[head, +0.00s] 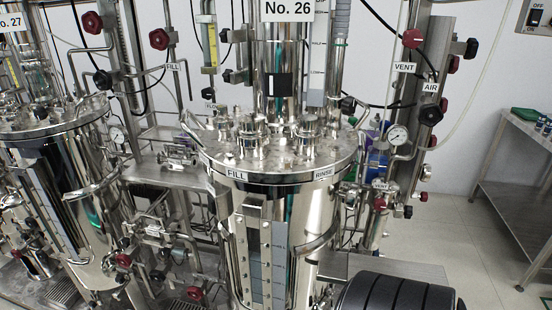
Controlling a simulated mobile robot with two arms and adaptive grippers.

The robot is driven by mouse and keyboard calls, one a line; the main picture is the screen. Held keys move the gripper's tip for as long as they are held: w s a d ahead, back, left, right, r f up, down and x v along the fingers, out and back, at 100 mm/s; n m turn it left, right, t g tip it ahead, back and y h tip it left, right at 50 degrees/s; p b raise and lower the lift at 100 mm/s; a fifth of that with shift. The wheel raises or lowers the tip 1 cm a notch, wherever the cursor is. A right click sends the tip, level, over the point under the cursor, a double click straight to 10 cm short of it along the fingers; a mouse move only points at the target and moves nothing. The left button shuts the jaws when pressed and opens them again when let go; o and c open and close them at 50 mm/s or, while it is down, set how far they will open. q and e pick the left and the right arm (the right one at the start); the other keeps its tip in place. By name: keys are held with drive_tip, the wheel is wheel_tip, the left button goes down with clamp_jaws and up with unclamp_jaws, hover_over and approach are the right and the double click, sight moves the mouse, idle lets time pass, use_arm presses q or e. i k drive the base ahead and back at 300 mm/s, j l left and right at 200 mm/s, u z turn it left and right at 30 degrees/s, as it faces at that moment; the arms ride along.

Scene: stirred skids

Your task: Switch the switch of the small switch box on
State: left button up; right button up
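The small switch box (539,14) is on the wall at the far top right in the head view, partly cut off by the picture's edge. It is beige with a dark switch in the middle, an "OFF" label above and an "ON" label below. The switch's position is too small to tell. Neither of my grippers is in view. A black ribbed rounded part at the bottom right looks like part of my own arm.
A steel tank (272,170) labelled No. 26 fills the middle, with pipes, valves and a gauge (397,135) around it. Another tank (60,150) stands left. A metal table (515,205) stands at the right. The floor (455,240) between is clear.

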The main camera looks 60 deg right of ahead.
sight(210, 206)
drive_tip(key=l+z, duration=0.1)
drive_tip(key=z, duration=1.25)
